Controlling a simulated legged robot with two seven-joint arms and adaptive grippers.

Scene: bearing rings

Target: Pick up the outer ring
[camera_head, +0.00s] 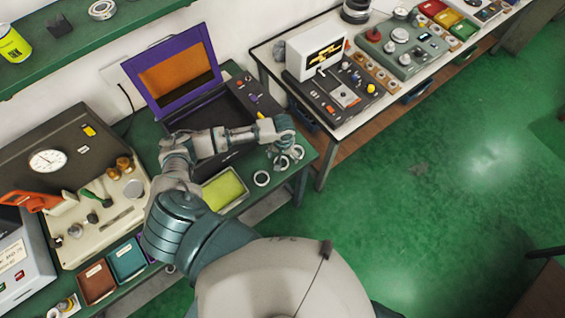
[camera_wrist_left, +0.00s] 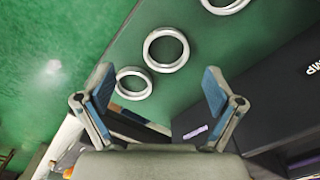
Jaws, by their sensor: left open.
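Three pale metal rings lie on the green bench top near its right corner. In the head view, one ring (camera_head: 261,178) lies apart on the left, and two more, a middle ring (camera_head: 281,163) and a right ring (camera_head: 297,153), lie close to my left gripper (camera_head: 286,146). I cannot tell which one is the outer ring. In the left wrist view, my open left gripper (camera_wrist_left: 160,88) has one ring (camera_wrist_left: 148,49) ahead between its fingers, a smaller-looking ring (camera_wrist_left: 119,83) beside the left finger, and a third ring (camera_wrist_left: 225,9) cut by the top edge. Nothing is held.
A black case with a purple-framed lid (camera_head: 199,50) stands open behind my arm. A yellow-green tray (camera_head: 224,190) lies left of the rings. A gauge panel (camera_head: 47,161) stands farther left. A white table (camera_head: 335,117) with instruments is across a gap at the right.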

